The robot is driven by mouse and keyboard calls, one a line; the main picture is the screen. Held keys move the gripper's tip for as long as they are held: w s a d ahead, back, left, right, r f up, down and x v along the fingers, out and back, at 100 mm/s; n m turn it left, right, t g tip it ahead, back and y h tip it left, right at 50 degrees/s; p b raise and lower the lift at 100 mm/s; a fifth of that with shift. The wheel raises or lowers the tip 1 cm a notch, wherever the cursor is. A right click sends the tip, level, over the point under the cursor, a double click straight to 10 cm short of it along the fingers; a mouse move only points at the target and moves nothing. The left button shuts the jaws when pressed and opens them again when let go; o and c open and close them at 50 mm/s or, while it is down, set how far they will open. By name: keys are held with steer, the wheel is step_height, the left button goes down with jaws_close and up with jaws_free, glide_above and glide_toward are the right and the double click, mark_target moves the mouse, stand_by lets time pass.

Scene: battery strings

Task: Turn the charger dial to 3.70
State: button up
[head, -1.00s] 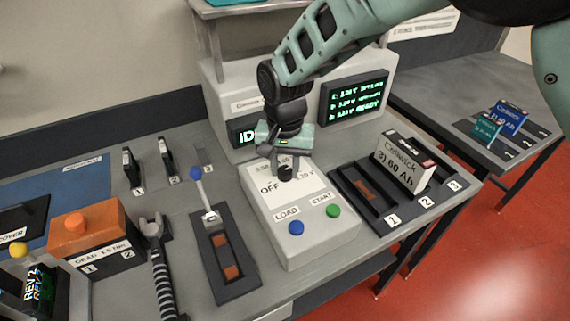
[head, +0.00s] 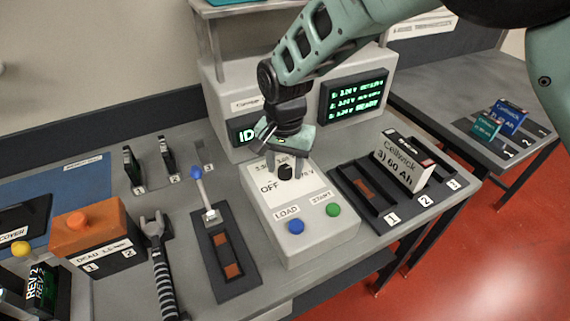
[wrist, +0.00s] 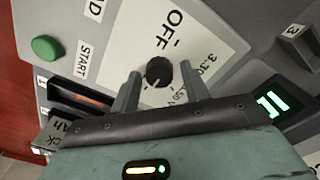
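The black charger dial (head: 286,172) stands on the white label of the grey charger box (head: 330,245). In the wrist view the dial (wrist: 159,72) sits between my two fingers, with a small gap on each side. My gripper (head: 273,163) is open and points down over the dial; it also shows in the wrist view (wrist: 160,85). The label reads OFF and, in the wrist view, 3.30 and what looks like 3.50 V. A pale mark shows on the dial, but I cannot tell which setting it points at. A 3.70 mark is not readable.
A blue LOAD button (head: 296,227) and a green START button (head: 334,210) are in front of the dial. A green-lit text screen (head: 357,97) stands behind. A white battery block (head: 403,163) sits in the rack at right, and a blue-knobbed lever (head: 203,190) stands at left.

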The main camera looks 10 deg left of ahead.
mark_target(286, 169)
stand_by(0.3)
step_height(286, 169, up, 17)
steer(key=b, duration=0.2)
steer(key=shift+r, duration=0.2)
steer(key=shift+s+d, duration=0.1)
steer(key=s+d+f+n, duration=0.4)
steer(key=s+d+n, duration=0.1)
steer(key=s+d, duration=0.6)
steer(key=s+d+f+n, duration=0.3)
steer(key=s+d+n, duration=0.1)
steer(key=s+d, duration=0.6)
steer(key=shift+s+d+f+n+y, duration=0.3)
steer(key=shift+s+d+f+n, duration=0.1)
steer(key=shift+s, duration=0.5)
steer(key=shift+c, duration=0.3)
